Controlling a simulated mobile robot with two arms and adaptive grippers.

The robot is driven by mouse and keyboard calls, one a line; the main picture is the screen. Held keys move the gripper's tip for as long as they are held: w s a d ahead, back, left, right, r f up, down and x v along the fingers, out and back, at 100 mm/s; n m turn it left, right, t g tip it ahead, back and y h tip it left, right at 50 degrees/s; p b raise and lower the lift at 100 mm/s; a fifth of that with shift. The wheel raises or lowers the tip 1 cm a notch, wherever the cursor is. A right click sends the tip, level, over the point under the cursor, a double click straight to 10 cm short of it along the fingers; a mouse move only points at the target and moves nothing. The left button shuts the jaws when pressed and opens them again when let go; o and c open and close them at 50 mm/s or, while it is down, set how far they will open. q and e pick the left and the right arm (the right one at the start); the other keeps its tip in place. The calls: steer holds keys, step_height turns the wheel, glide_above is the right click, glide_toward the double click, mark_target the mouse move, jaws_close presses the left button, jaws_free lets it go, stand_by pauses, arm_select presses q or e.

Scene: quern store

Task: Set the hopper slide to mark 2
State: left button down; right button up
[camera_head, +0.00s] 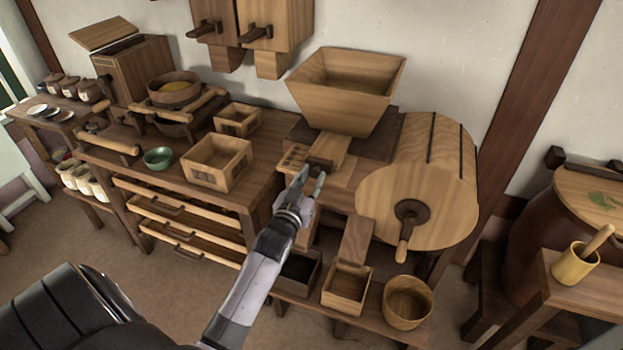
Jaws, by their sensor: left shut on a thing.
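The wooden hopper (345,90), a flared open box, stands above the mill bench in the middle of the view. Below its front is the hopper slide (320,166), where a dark piece shows beside a pale board with small dark marks (292,157). My left gripper (312,176) reaches up from below to the front of the slide. Its fingers are shut on the slide, though they partly hide the grip. The marks are too small to read, so I cannot tell which one the slide is at. My right gripper is not in view.
A round wooden drum with a crank (412,215) stands close to the right of the slide. A wooden box (218,162) and a green bowl (158,158) stand on the bench to the left. Small bins (346,288) and a round tub (408,302) sit below.

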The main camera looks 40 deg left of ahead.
arm_select(q)
steer(key=shift+s+d+p, duration=0.15)
steer(key=shift+s+p, duration=0.45)
steer(key=shift+s, duration=0.05)
steer(key=c, duration=1.3)
jaws_free()
steer(key=v, duration=1.2)
